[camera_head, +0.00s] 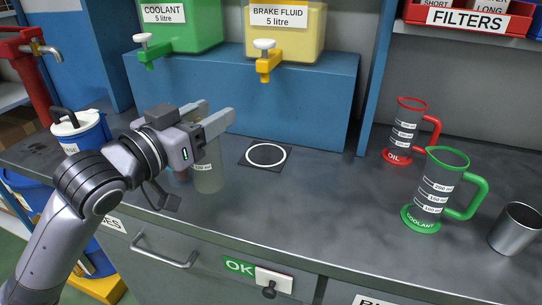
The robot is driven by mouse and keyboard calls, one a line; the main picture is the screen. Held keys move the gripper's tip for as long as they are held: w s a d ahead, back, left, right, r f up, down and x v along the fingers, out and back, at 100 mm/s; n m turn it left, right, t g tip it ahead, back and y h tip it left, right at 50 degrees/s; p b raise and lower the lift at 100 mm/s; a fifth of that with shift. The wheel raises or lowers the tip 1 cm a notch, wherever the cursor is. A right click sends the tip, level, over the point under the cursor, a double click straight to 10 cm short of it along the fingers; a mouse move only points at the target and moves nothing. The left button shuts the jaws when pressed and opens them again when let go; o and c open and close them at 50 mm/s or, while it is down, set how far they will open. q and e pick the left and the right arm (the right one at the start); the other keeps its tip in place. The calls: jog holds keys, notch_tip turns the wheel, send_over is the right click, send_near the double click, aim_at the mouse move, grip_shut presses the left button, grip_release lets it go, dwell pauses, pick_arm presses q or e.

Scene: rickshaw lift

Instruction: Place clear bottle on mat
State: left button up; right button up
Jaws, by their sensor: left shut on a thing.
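My left gripper (214,122) comes in from the left and is shut on the clear bottle (208,178). The bottle is upright, with its upper part hidden behind the gripper. It is at the left part of the grey bench, and I cannot tell whether its base touches the surface. The mat (265,154), a dark square with a white ring, lies to the right of the bottle and farther back, in front of the blue stand. It is empty. My right gripper is not in view.
A blue stand (310,95) at the back holds a green coolant tank (185,32) and a yellow brake fluid tank (290,38). Red (405,130) and green (435,190) jugs and a metal cup (515,229) stand at right. The bench middle is clear.

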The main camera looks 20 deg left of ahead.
pick_arm(q)
jog(key=p+x, duration=0.1)
jog(key=x, duration=1.6)
jog(key=shift+w+d, duration=0.15)
jog(key=shift+w, duration=0.1)
jog(key=shift+f, duration=1.85)
jog(key=shift+f, duration=0.2)
jog(key=o, duration=1.3)
jog(key=shift+r, duration=0.2)
jog(key=v, duration=1.2)
jog(key=shift+w, duration=0.1)
